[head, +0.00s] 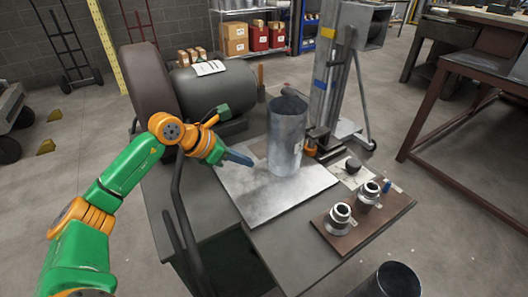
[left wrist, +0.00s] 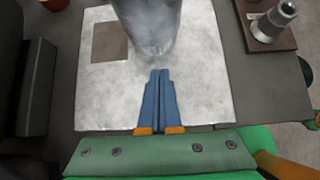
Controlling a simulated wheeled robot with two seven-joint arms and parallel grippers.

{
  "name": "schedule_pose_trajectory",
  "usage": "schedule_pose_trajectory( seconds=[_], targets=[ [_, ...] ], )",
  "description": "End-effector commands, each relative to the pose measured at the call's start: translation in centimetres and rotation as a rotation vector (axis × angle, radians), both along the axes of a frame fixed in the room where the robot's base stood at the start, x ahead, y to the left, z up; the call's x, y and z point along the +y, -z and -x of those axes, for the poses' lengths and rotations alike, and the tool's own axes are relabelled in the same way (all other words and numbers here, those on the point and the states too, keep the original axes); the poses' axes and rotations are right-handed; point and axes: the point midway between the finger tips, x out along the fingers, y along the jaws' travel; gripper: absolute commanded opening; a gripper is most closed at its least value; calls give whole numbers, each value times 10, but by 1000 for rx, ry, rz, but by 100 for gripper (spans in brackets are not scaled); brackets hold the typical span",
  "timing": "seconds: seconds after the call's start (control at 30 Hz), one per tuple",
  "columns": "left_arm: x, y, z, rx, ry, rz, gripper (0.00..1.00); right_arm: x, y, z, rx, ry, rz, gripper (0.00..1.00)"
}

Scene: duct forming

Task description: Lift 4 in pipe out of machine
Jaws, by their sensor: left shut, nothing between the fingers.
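A grey metal pipe (head: 287,137) stands upright on a pale metal plate (head: 240,196) on the workbench, beside the machine's column (head: 324,75). In the left wrist view the lower part of the pipe (left wrist: 150,22) shows at the top, and its upper end is cut off. My left gripper (head: 243,159) is shut and empty, low over the plate to the left of the pipe. Its blue fingers (left wrist: 159,80) lie together and point toward the pipe's base, with a small gap visible.
Two metal fittings (head: 340,215) stand on a brown board (head: 372,228) at the bench's right. A dark cylindrical tank (head: 213,93) lies behind my left gripper. A dark open cylinder (head: 392,281) stands at the bottom right. The front part of the plate is clear.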

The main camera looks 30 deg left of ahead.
Motion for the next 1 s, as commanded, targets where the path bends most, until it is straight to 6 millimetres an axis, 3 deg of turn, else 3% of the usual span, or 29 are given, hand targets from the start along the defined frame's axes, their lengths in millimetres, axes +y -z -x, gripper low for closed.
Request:
schedule_pose_trajectory(
  seconds=[0.1,0.3,0.77,1.0],
  targets=[
    [-11,12,-16,0,1,5,0,0,-8,0,0,0,1,0],
    [-24,12,-41,-2,-1,3,0,-1,-19,0,0,0,1,0],
    [-27,14,-47,1,-1,1,0,-1,-19,0,0,0,1,0],
    [-37,14,-63,0,-1,2,0,0,-19,0,0,0,1,0]
  ],
)
